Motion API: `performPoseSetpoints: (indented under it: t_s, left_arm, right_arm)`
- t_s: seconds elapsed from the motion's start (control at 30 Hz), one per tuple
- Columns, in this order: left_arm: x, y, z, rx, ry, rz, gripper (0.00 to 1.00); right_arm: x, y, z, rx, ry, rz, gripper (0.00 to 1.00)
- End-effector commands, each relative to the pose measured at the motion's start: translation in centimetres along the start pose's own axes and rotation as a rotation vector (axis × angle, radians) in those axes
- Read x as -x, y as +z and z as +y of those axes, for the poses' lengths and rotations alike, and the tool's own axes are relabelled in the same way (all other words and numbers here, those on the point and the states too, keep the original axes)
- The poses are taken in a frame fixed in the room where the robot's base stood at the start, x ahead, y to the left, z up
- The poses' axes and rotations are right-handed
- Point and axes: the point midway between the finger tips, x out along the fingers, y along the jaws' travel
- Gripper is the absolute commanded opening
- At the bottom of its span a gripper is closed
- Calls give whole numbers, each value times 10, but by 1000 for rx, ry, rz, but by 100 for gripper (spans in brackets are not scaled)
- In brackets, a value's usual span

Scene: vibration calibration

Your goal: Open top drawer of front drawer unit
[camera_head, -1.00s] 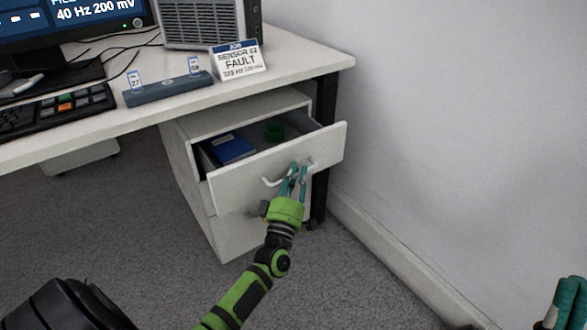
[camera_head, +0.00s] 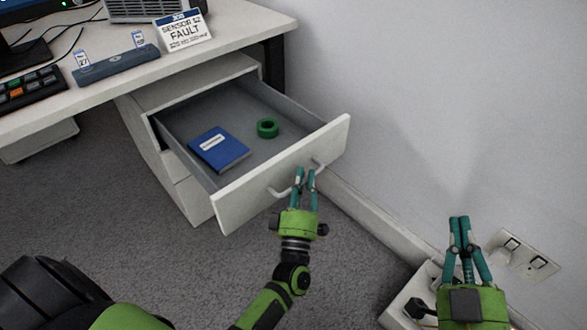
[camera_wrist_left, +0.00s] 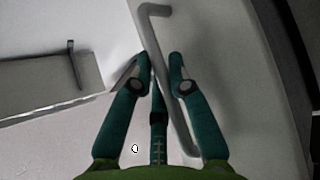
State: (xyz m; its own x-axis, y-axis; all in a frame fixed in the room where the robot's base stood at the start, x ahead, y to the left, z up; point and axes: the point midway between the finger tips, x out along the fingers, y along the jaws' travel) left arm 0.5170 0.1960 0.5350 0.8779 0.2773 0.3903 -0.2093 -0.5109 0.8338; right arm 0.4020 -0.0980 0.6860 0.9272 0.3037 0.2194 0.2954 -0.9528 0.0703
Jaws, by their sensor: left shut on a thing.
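The drawer unit (camera_head: 192,196) stands under the right end of the desk. Its top drawer (camera_head: 240,207) is pulled well out, and its inside shows. A blue booklet (camera_head: 219,148) and a green ring (camera_head: 267,128) lie in it. My left gripper (camera_head: 305,176) is at the front of this drawer, shut on its pale bar handle (camera_head: 281,192). In the left wrist view the handle (camera_wrist_left: 151,40) runs between the fingers. My right gripper (camera_head: 460,222) is raised at the lower right, away from the drawer; its fingertips look close together, but its state is unclear.
The desk (camera_head: 226,45) holds a keyboard (camera_head: 30,88), a blue bar with small tags (camera_head: 117,66) and a fault sign (camera_head: 184,32). A wall (camera_head: 450,90) with a socket plate (camera_head: 525,255) bounds the right side. Grey carpet (camera_head: 90,210) is open left of the unit.

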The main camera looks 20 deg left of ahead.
Motion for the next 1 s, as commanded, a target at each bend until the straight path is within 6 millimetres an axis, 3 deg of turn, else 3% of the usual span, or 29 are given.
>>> performPoseSetpoints:
  t_s: [0.47, 0.5, 0.53, 0.87, 1.0]
  left_arm:
    - [4, 3, 3, -3, -1, 1, 0]
    - [4, 3, 3, -3, -1, 1, 26]
    - [4, 3, 3, -3, -1, 1, 30]
    - [5, 3, 3, -1, -1, 0, 30]
    - [17, 4, 2, -1, -4, -2, 30]
  right_arm:
    - [0, 6, 2, 0, 4, -33, 0]
    - [0, 6, 2, 0, 4, -33, 0]
    - [0, 6, 2, 0, 3, -33, 0]
    - [0, 6, 2, 0, 4, -31, 0]
    - [0, 6, 2, 0, 4, -31, 0]
